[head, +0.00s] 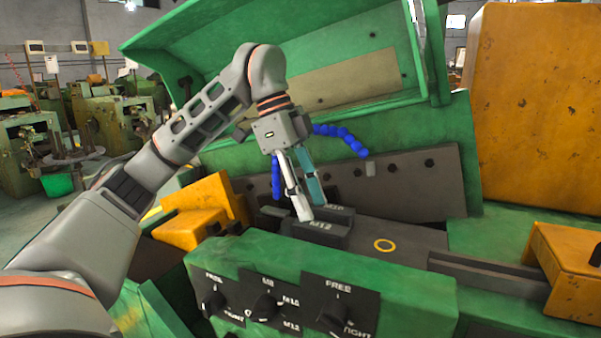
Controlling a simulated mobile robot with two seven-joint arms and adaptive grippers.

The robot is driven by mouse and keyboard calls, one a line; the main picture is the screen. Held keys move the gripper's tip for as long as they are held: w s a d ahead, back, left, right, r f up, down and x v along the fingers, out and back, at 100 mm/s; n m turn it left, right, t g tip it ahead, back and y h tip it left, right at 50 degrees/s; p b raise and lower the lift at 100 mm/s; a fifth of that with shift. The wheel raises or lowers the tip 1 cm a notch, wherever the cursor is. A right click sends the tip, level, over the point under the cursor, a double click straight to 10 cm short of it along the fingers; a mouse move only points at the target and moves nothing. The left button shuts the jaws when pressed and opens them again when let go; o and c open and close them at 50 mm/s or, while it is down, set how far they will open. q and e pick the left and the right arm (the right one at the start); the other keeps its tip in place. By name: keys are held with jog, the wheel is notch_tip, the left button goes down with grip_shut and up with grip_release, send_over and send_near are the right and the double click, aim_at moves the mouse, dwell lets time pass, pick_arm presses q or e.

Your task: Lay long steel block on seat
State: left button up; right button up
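Dark steel blocks stand close together on the green machine: a front one marked M12 (318,234) and one behind it whose label is partly covered (341,214). I cannot tell for sure which is the long steel block. A flat grey surface with a yellow ring (385,245) lies just right of them and may be the seat; it is bare. My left gripper (311,211) points down at the blocks, its white and teal fingers a little apart with tips at the block tops. Whether they clasp a block is unclear. My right gripper is out of view.
A green front panel with black knobs (265,306) runs below the blocks. Yellow blocks stand left (197,222) and right (568,262). A blue segmented hose (343,138) arches behind my gripper. A raised green cover (290,62) and grey back wall (400,185) close off the rear.

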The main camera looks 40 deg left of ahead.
pick_arm(q)
jog(key=v, duration=0.5)
jog(key=shift+a+r+p, duration=0.15)
jog(key=shift+r+p, duration=0.15)
jog(key=shift+p, duration=0.1)
